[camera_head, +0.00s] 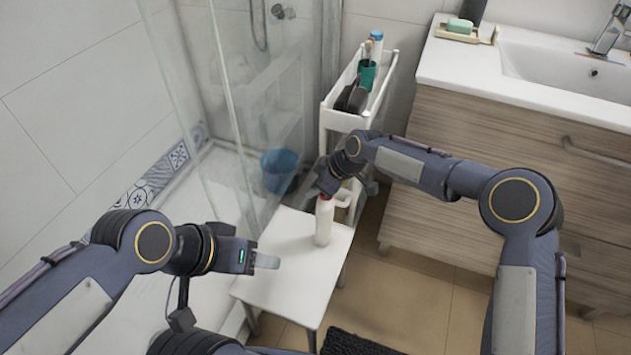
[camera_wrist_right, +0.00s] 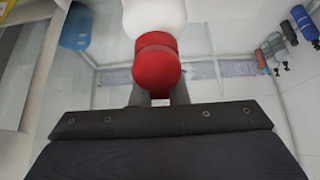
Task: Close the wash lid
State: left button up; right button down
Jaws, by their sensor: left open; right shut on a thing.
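The wash bottle (camera_head: 323,222) is white and stands upright on a small white stool (camera_head: 290,268). Its red lid (camera_head: 325,197) is at the top of the bottle. In the right wrist view the red lid (camera_wrist_right: 156,66) fills the middle, with the white bottle body (camera_wrist_right: 155,16) beyond it. My right gripper (camera_wrist_right: 158,92) is shut on the red lid from above. In the head view my right gripper (camera_head: 327,186) partly hides the lid. I cannot tell how tightly the lid sits. My left gripper (camera_head: 266,261) is open and empty, left of the bottle over the stool.
A white narrow cart (camera_head: 345,122) with a green cup (camera_head: 367,73) and brushes stands behind the stool. A glass shower screen (camera_head: 222,120) is at left, with a blue bucket (camera_head: 279,170) near it. A wooden sink cabinet (camera_head: 500,130) stands at right.

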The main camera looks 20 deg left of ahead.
jog(key=shift+f, duration=0.2)
jog(key=c, duration=1.3)
grip_release()
jog(key=shift+r, duration=0.1)
jog(key=p+v, duration=0.1)
jog(key=v, duration=0.7)
jog(key=shift+a, duration=0.15)
